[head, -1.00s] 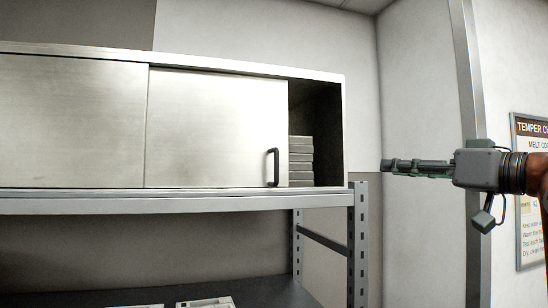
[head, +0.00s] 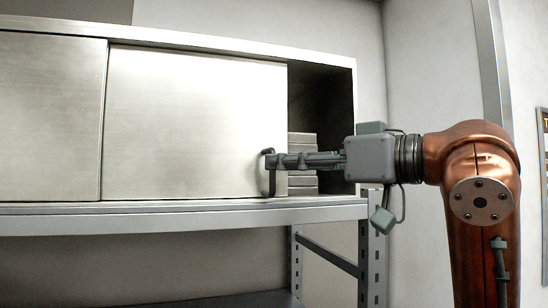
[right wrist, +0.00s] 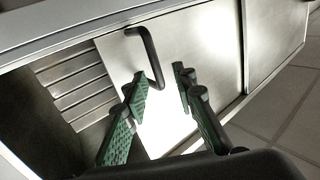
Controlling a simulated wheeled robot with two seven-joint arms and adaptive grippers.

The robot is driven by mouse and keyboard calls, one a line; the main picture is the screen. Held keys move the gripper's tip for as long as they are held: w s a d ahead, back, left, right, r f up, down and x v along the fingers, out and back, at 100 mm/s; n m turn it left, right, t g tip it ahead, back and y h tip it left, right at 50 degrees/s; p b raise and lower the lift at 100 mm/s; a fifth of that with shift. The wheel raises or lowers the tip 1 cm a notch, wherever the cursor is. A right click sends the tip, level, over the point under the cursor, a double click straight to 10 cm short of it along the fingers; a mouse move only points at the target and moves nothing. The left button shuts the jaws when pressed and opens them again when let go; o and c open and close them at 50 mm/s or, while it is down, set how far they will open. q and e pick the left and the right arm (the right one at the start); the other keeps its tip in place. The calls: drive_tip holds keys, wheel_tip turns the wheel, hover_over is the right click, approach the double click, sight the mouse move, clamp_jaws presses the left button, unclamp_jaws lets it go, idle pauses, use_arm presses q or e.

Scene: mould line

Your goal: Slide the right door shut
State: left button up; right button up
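The right door (head: 190,130) is a plain metal sliding panel of the cabinet. It stands partly open, with a dark gap at the cabinet's right end. Its dark bar handle (head: 270,185) is near its right edge, and it also shows in the right wrist view (right wrist: 148,48). My right gripper (head: 276,162) points left at the handle. In the right wrist view its two green-padded fingers (right wrist: 163,88) are apart, with the handle's lower end between or just beyond them. I cannot tell whether they touch it. My left gripper is in neither view.
The left door (head: 50,120) covers the cabinet's left part. Stacked flat grey pieces (head: 302,165) sit inside the gap, behind my gripper. The cabinet stands on a metal rack shelf (head: 150,216) with a perforated post (head: 371,250) at the right.

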sight(272, 186)
drive_tip(key=x, duration=0.4)
drive_tip(key=shift+w+d+p, duration=0.2)
drive_tip(key=shift+p, duration=0.2)
drive_tip(key=shift+s, duration=0.15)
drive_tip(key=shift+f, duration=0.1)
drive_tip(key=c, duration=0.3)
clamp_jaws()
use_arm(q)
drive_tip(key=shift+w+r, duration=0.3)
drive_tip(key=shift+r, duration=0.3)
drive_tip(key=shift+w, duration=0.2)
